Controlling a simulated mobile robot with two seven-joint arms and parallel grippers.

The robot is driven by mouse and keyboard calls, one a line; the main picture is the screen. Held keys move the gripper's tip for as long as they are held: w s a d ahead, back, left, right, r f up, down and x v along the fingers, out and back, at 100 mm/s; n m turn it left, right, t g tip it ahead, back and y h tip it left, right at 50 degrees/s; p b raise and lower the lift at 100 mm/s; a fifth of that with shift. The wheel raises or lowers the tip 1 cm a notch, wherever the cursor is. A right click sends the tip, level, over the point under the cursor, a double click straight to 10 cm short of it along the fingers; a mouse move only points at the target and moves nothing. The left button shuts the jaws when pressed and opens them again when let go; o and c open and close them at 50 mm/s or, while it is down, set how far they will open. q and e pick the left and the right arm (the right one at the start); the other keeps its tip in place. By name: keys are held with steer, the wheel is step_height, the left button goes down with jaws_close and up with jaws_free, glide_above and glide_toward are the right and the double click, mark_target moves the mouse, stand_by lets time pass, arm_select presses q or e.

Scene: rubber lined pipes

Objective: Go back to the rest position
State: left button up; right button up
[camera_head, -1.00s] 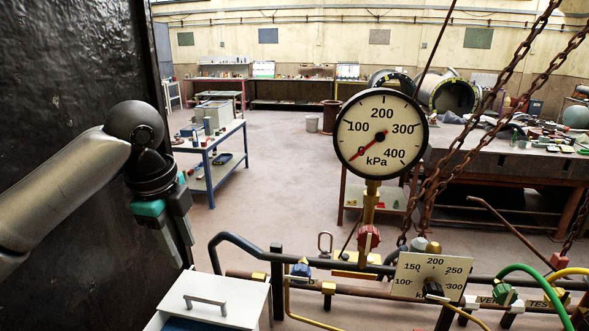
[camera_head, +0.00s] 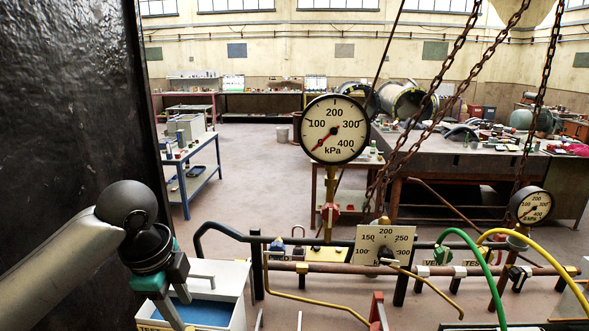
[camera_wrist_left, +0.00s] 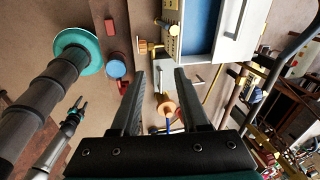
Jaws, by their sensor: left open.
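My left gripper (camera_head: 182,314) is at the lower left of the head view, beside a white drawer box. Its fingers are apart with nothing between them, and it also shows open and empty in the left wrist view (camera_wrist_left: 163,82). The drawer (camera_head: 205,313) stands open with a blue inside, and it also shows at the top of the wrist view (camera_wrist_left: 197,30). Another grey arm part with small dark prongs (camera_wrist_left: 77,106) shows at the left of the wrist view; it may be my right gripper, but its jaws are too small to read.
A pipe rack with a large pressure gauge (camera_head: 334,129), a square gauge plate (camera_head: 384,245) and green and yellow hoses (camera_head: 470,250) fills the front right. A dark panel (camera_head: 70,100) stands at far left. A blue table (camera_head: 190,170) stands behind.

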arm_select(q)
steer(key=s+d+f+n+h, duration=0.2)
steer(key=s+d+f+n, duration=0.6)
steer(key=s+f, duration=0.4)
steer(key=s+a+f+n+y, duration=0.1)
steer(key=s+a+f+n, duration=0.25)
steer(key=s, duration=0.25)
steer(key=s+a+f+n+y, duration=0.1)
steer(key=s+a+f+n, duration=0.15)
steer(key=s+n, duration=0.3)
step_height(320, 180, down, 32)
steer(key=s+m+b, duration=0.1)
steer(key=s+b, duration=0.1)
steer(key=b, duration=0.8)
steer(key=s+a+f+b, duration=0.1)
steer(key=s+f+b, duration=0.3)
steer(key=s+f, duration=0.3)
steer(key=s+f+g+b, duration=0.1)
steer(key=s+f+b, duration=0.3)
steer(key=f, duration=1.2)
steer(key=s, duration=0.4)
steer(key=shift+a+g+y+b, duration=0.3)
steer(key=shift+a+b, duration=0.1)
arm_select(e)
step_height(320, 180, down, 19)
steer(key=s, duration=0.1)
arm_select(q)
steer(key=shift+a, duration=0.1)
arm_select(e)
steer(key=shift+r, duration=0.1)
